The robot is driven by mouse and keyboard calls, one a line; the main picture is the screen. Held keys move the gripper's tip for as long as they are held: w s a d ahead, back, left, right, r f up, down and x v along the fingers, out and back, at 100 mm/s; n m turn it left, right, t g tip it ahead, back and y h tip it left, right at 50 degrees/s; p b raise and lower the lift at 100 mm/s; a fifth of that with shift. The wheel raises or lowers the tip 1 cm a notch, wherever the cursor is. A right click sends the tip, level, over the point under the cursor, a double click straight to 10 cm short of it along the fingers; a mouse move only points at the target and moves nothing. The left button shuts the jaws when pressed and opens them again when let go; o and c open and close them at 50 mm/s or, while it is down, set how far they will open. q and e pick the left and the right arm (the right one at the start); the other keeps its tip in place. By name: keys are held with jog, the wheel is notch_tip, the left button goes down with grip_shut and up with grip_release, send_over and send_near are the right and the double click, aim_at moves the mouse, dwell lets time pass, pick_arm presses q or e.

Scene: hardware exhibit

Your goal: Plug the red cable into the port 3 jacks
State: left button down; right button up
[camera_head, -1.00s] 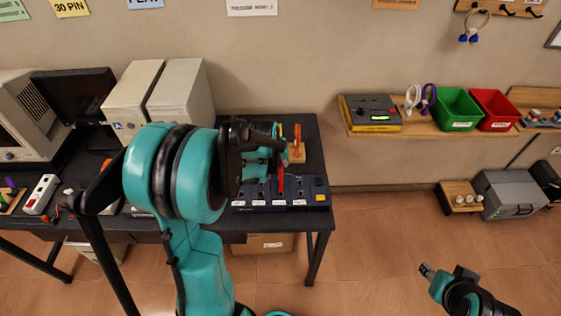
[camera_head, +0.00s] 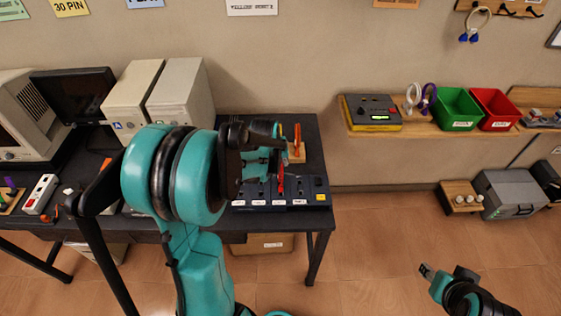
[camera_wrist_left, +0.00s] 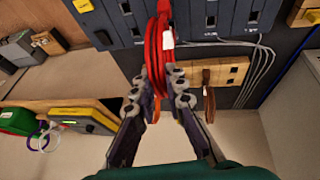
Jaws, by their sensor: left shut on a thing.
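The red cable (camera_head: 280,182) hangs from my left gripper (camera_head: 276,164) above the dark port box on the table. In the left wrist view, the red cable (camera_wrist_left: 158,45) is a looped bundle with a small white tag, and the left gripper (camera_wrist_left: 157,95) is shut on it. The dark port box (camera_head: 308,190) has white labels along its front and a yellow square at its right end. The port box also shows in the left wrist view (camera_wrist_left: 120,22). The cable overlaps its edge there, and I cannot tell if they touch. My right gripper (camera_head: 427,271) is low at the right, and its jaws are unclear.
An orange cable (camera_head: 297,136) stands on a wooden block (camera_head: 297,154) behind the port box. Beige computer cases (camera_head: 181,96) stand to the left. A wall shelf at right holds a grey tester (camera_head: 371,113), a green bin (camera_head: 458,107) and a red bin (camera_head: 494,108).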

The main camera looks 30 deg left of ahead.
pick_arm(q)
jog(key=shift+f+b, duration=1.05)
jog(key=shift+b, duration=0.15)
dwell(2.2)
jog(key=c, duration=0.8)
grip_release()
jog(key=shift+c, duration=0.2)
jog(key=p+v, duration=0.5)
jog(key=v, duration=0.2)
jog(key=shift+r+p, duration=0.3)
jog(key=shift+s, duration=0.15)
dwell(0.5)
